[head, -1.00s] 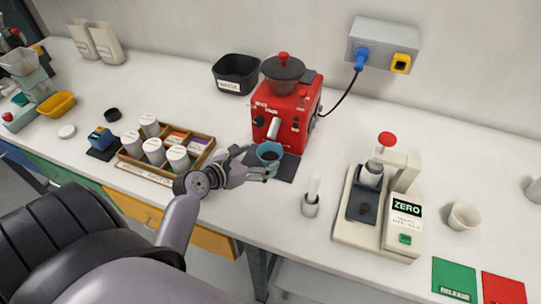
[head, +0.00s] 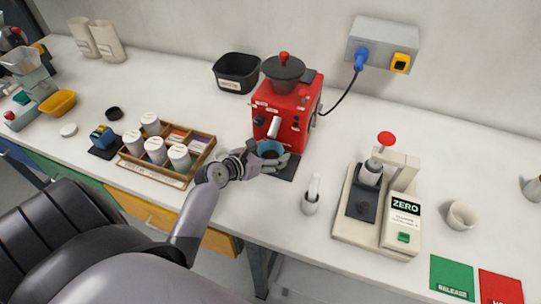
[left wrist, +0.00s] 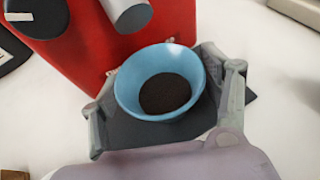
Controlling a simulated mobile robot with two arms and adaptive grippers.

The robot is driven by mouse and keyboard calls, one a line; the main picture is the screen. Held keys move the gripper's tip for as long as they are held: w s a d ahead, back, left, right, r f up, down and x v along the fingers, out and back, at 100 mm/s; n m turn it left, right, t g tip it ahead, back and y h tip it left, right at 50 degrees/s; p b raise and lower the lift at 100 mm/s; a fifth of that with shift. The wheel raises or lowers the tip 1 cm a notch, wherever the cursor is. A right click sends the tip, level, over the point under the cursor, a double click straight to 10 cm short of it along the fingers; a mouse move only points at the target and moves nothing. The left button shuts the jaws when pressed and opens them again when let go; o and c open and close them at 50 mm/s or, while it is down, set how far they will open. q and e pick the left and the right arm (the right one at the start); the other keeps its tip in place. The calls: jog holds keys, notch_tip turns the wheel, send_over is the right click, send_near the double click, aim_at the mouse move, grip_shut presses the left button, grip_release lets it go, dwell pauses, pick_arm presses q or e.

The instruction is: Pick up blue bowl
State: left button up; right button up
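The blue bowl (head: 270,147) holds dark brown grounds and sits upright on a dark mat (head: 285,172) in front of the red grinder (head: 286,112). In the left wrist view the bowl (left wrist: 127,98) is in the middle, below the grinder's metal spout (left wrist: 128,14). My left gripper (head: 271,161) is around the bowl, one finger on each side. In the left wrist view the fingers of the left gripper (left wrist: 158,75) look spread, close to the bowl's wall; firm contact is not clear. My right gripper is not in view.
A wooden tray (head: 150,176) of white-lidded jars stands to the left. A black bin (head: 237,72) is behind the grinder's left side. The bench between is clear.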

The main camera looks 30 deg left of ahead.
pick_arm(q)
jog(key=c, duration=0.8)
jog(key=shift+c, duration=0.2)
jog(key=shift+r, duration=0.15)
